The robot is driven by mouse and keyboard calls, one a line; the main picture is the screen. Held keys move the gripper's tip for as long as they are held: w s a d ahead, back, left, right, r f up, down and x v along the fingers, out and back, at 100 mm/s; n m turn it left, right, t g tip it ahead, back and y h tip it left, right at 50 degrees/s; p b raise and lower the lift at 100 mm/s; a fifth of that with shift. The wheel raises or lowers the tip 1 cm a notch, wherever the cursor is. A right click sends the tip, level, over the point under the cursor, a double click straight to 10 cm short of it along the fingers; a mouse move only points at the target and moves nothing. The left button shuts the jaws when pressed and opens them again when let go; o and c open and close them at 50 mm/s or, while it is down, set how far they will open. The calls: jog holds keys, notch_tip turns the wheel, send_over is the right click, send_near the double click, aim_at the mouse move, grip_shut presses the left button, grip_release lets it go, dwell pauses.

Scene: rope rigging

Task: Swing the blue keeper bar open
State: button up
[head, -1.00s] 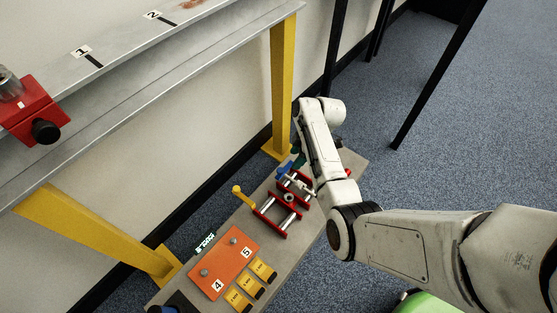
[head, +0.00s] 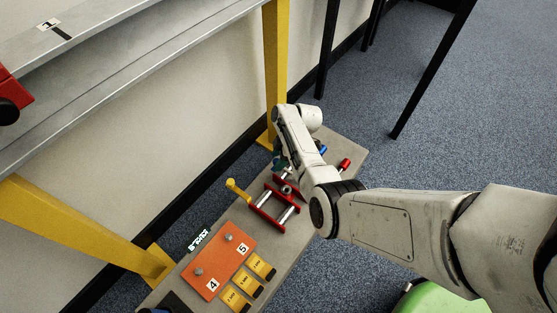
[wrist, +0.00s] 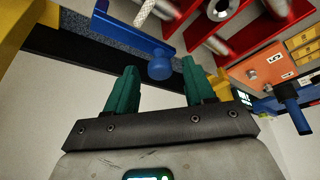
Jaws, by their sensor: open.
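The blue keeper bar (wrist: 135,33) shows in the wrist view, running along red rigging hardware, with a round blue knob (wrist: 160,70) hanging from it. My gripper (wrist: 159,64) has two teal fingers, spread apart. The knob appears between and just beyond the fingertips; I cannot tell whether either finger touches it. In the head view my gripper (head: 280,158) is at the far part of the board, beside the red frame (head: 275,207). My arm hides the bar there.
A pale rope (wrist: 146,10) is close to the bar. The grey board (head: 220,213) also carries a yellow handle (head: 237,190), an orange plate (head: 222,262), and blue (head: 322,149) and red (head: 344,165) handles. A yellow post (head: 275,70) stands close behind my gripper.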

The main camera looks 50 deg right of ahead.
grip_shut()
dwell(0.6)
